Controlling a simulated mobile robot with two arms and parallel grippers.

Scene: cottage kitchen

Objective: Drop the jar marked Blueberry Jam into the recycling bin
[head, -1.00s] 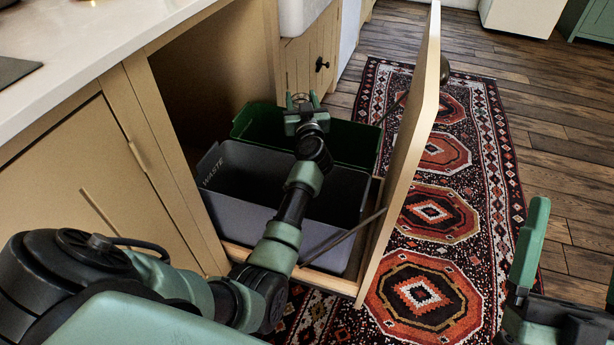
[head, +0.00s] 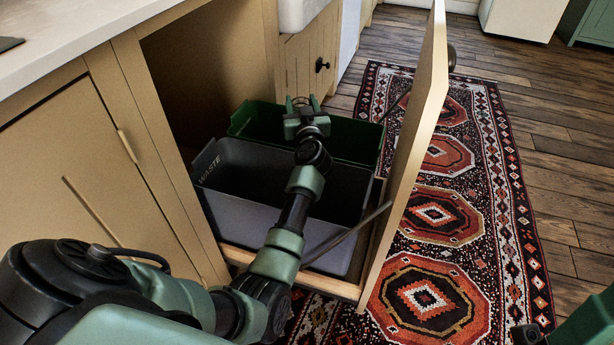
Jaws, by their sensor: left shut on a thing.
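My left gripper (head: 304,103) is over the green bin (head: 352,143) at the back of the pull-out, with its fingers pointing away from me. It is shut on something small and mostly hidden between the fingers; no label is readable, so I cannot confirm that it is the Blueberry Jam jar. The green bin stands behind a grey bin marked WASTE (head: 232,182); no marking shows on the green bin. My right gripper (head: 548,335) is only partly in view at the bottom right corner, and its fingers cannot be made out clearly.
The cabinet's front panel (head: 413,150) stands pulled out to the right of both bins. A wooden rail (head: 290,272) runs along their near side. The pale counter (head: 75,45) is at upper left. A patterned rug (head: 440,215) covers the clear floor on the right.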

